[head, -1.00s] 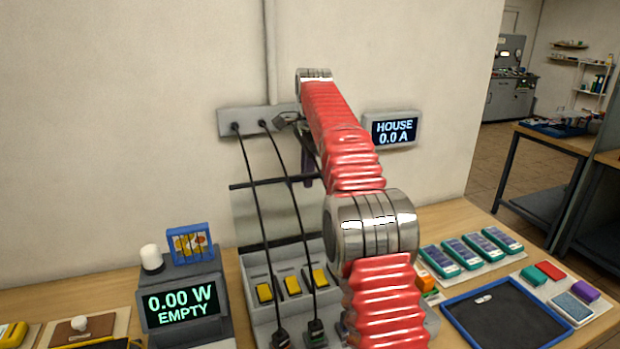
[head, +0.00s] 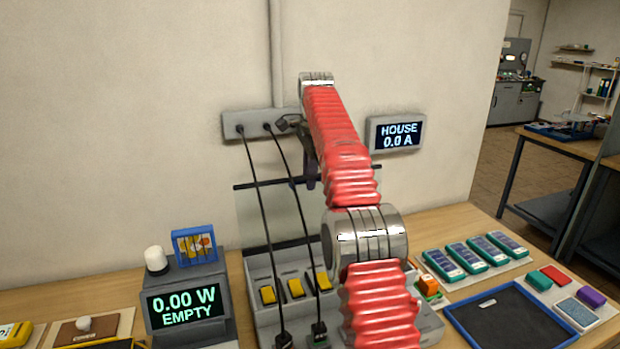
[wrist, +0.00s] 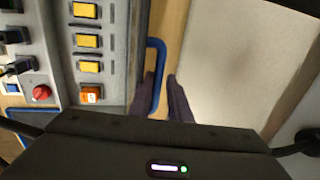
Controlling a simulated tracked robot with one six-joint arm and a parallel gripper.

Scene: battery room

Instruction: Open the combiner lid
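The combiner (head: 262,300) is a grey sloped box on the bench with several yellow switches; in the wrist view its switch face (wrist: 108,70) is at the left. Its clear lid (head: 262,222) appears raised, standing up along the back edge with a dark bar (head: 270,182) across its top. My gripper (head: 310,172) is at that bar, mostly behind my red arm. In the wrist view my gripper (wrist: 164,84) has two dark fingers apart. A blue handle (wrist: 161,62) runs down beside the left finger, partly between the fingers; I cannot tell whether they touch.
Two black cables (head: 258,200) hang from a wall strip (head: 232,125) across the lid to plugs at the combiner's front. A wattmeter (head: 187,305) stands at the left. Green-edged packs (head: 470,255) and a dark blue-rimmed tray (head: 505,315) lie at the right.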

